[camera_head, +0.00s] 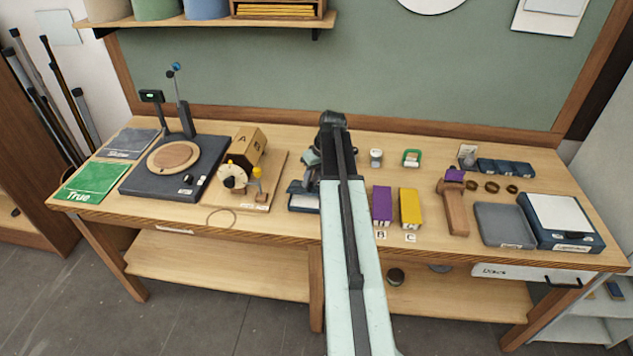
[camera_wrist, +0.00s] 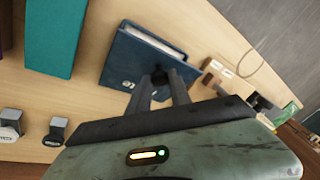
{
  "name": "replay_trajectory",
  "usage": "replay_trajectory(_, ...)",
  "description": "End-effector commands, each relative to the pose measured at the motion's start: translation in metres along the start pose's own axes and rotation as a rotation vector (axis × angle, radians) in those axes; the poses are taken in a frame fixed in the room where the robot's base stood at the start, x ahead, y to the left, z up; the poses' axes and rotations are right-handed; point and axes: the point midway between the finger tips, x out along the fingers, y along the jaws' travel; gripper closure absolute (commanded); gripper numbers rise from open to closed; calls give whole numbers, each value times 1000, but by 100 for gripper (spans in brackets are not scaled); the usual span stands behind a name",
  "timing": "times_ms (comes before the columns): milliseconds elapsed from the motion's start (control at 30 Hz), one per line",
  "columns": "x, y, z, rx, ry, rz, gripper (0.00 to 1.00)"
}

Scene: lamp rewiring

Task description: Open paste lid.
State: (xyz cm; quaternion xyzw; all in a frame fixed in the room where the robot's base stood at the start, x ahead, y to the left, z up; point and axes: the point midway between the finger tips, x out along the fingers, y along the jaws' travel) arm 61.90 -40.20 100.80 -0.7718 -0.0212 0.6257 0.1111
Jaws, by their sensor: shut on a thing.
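A dark blue box (camera_head: 304,203), which I take for the paste container, stands near the bench's front edge, just left of my arm in the head view. In the wrist view the blue box (camera_wrist: 126,62) shows a pale strip along its upper edge and small white lettering. My gripper (camera_wrist: 161,78) is shut on a small black knob at the box's near edge; the fingers cover most of it. I cannot tell whether the lid is raised. In the head view my arm and wrist partly hide the box and the grip.
Left are a wooden device with a dial (camera_head: 233,175) and a dark base with a round wooden plate (camera_head: 173,157). Right of my arm stand purple (camera_head: 381,206) and yellow (camera_head: 410,207) blocks, a small jar (camera_head: 376,160) and a grey tray (camera_head: 503,225). A wire loop (camera_head: 220,218) lies in front.

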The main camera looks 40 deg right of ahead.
Motion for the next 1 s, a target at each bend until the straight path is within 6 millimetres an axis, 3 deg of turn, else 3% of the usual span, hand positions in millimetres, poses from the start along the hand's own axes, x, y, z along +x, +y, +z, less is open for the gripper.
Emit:
replay_trajectory(500, -28, 26, -52, -14, 2, 17, 100)
replay_trajectory(1000, -27, 66, -96, -15, 0, 16, 100)
